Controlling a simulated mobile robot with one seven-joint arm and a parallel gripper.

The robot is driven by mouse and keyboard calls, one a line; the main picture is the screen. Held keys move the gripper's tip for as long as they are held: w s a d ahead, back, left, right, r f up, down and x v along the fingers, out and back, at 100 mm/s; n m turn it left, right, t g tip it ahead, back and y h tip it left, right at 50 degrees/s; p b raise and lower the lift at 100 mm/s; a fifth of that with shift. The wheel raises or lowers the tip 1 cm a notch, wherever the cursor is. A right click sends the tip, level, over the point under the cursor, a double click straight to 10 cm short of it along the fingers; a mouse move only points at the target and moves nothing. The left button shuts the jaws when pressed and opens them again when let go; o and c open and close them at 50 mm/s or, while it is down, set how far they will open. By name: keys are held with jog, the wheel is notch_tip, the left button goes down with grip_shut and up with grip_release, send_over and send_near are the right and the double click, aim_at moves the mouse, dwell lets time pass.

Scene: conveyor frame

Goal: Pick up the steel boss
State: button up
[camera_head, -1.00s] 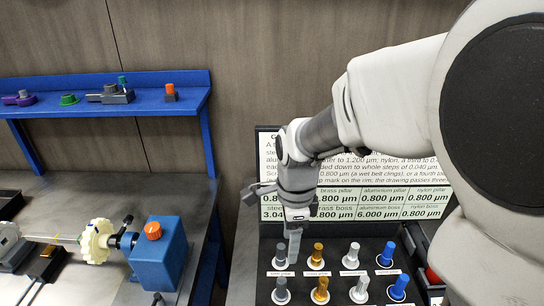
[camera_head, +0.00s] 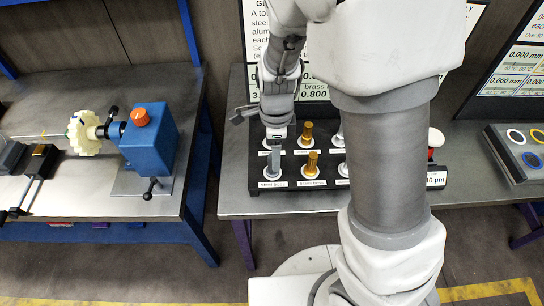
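The steel boss (camera_head: 271,170) is a grey metal peg in a round white seat at the left end of the front row of a dark rack (camera_head: 258,186). A label reading "steel boss" lies in front of it. My gripper (camera_head: 276,151) points down right at the boss and covers its upper part. I see the fingers edge-on, and grey overlaps grey, so I cannot tell whether they are open, shut or touching the boss. The steel pillar behind is mostly hidden by my gripper.
A brass boss (camera_head: 311,166) and a brass pillar (camera_head: 307,134) stand close to the right. My arm hides most of the rack's right side. A blue machine (camera_head: 150,143) stands on the left bench. A tray with coloured rings (camera_head: 520,150) lies at far right.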

aim_at(269, 172)
jog(key=f, duration=0.3)
jog(key=f+b, duration=0.1)
jog(key=f, duration=0.1)
jog(key=shift+a, duration=0.3)
jog(key=shift+r, duration=0.1)
grip_shut()
dwell(0.9)
